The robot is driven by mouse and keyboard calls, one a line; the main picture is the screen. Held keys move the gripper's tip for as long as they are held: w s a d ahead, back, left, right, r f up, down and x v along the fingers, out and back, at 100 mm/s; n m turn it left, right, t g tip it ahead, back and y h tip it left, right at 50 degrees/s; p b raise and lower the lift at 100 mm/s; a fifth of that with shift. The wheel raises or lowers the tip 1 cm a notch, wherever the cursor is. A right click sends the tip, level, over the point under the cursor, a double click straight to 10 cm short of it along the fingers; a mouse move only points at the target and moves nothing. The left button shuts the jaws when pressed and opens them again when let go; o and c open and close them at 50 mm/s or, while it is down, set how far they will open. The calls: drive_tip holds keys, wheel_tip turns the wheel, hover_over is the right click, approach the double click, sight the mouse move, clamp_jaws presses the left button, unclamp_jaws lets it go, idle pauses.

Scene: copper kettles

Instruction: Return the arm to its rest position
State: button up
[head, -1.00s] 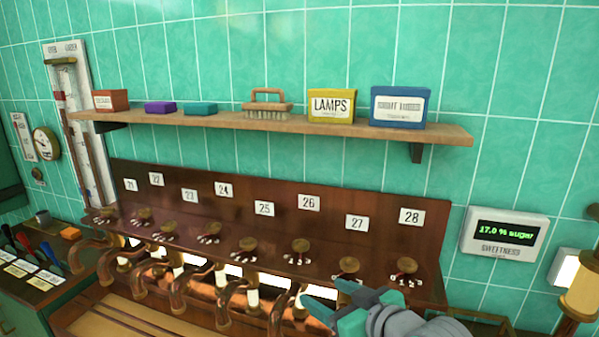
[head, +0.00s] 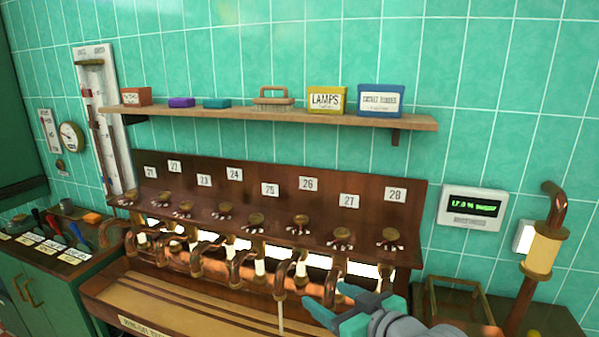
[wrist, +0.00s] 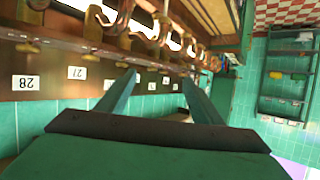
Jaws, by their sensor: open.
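My gripper (head: 348,312) is at the lower right of the head view, in front of the copper pipes below the numbered panel. Its teal fingers are apart and nothing shows between them. In the wrist view my gripper (wrist: 158,92) also has its two fingers spread, with the pipe row and the panel beyond them. The dark wood panel (head: 270,215) carries number plates and brass knobs. I cannot tell the exact gap between my gripper and the nearest pipe.
A wooden shelf (head: 220,113) holds several boxes and a brush (head: 273,97). A sweetness display (head: 471,208) hangs at right, beside a copper pipe with a brass cylinder (head: 542,250). A wooden trough (head: 170,315) lies below the pipes. A green cabinet (head: 50,290) stands at left.

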drive_tip(key=a+f+m+t+h, duration=0.1)
drive_tip(key=a+f+m+t, duration=0.15)
drive_tip(key=f, duration=0.45)
drive_tip(key=a+f+m+t, duration=0.1)
drive_tip(key=a+f+m, duration=0.15)
drive_tip(key=f, duration=0.35)
drive_tip(key=s+f+m+h, duration=0.4)
drive_tip(key=s+f, duration=0.5)
drive_tip(key=f, duration=0.3)
drive_tip(key=s+a+f+h, duration=0.1)
drive_tip(key=s+f, duration=0.2)
drive_tip(key=s, duration=0.4)
drive_tip(key=s+f+h, duration=0.1)
drive_tip(key=s+f, duration=0.3)
drive_tip(key=s, duration=0.4)
drive_tip(key=s+r+n, duration=0.2)
drive_tip(key=s+n, duration=0.1)
drive_tip(key=s, duration=1.2)
drive_tip(key=shift+a+r, duration=0.2)
drive_tip(key=shift+r, duration=0.2)
